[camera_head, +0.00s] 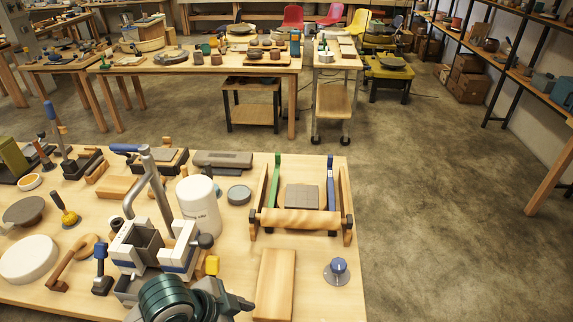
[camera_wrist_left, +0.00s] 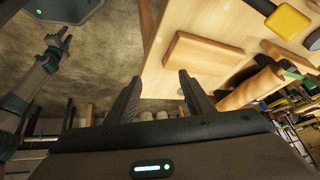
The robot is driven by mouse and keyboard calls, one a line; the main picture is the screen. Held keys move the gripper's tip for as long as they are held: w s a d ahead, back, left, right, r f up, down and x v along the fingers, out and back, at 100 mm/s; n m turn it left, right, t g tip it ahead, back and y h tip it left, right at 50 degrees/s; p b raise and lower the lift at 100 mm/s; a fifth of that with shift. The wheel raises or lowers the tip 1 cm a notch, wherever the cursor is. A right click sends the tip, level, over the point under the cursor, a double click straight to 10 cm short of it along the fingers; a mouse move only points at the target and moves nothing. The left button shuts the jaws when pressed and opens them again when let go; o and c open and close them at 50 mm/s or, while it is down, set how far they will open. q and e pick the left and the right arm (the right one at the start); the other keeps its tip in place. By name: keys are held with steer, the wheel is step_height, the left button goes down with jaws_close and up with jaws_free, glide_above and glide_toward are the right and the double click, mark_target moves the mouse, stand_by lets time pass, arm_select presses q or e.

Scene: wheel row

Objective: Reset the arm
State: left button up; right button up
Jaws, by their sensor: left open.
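My left gripper (camera_wrist_left: 159,76) shows in the left wrist view with its two dark fingers spread and nothing between them. In the head view a dark teal arm link of mine reaches in at the bottom, over the table's front; the fingertips cannot be made out there. In the left wrist view another dark arm of mine, seemingly the right, ends in a small gripper (camera_wrist_left: 59,42) at the left, over the floor. Its jaw state is too small to tell.
A workbench (camera_head: 335,300) holds a flat wooden board (camera_head: 275,285), also in the wrist view (camera_wrist_left: 201,61), a slab roller frame (camera_head: 300,220), a white cylinder (camera_head: 198,208) and a grey clamp-like press (camera_head: 150,240). Several small tools crowd the left. Floor (camera_head: 430,230) to the right is clear.

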arm_select(q)
steer(key=s+a+f+n+y, duration=0.5)
steer(key=s+a+f+n, duration=0.7)
steer(key=s+a, duration=0.3)
step_height(320, 180, down, 30)
steer(key=b, duration=0.3)
steer(key=s+a+f+g+b, duration=0.2)
steer(key=s+f, duration=1.7)
steer(key=f, duration=0.2)
steer(key=shift+a+m, duration=0.4)
steer(key=shift+s, duration=0.1)
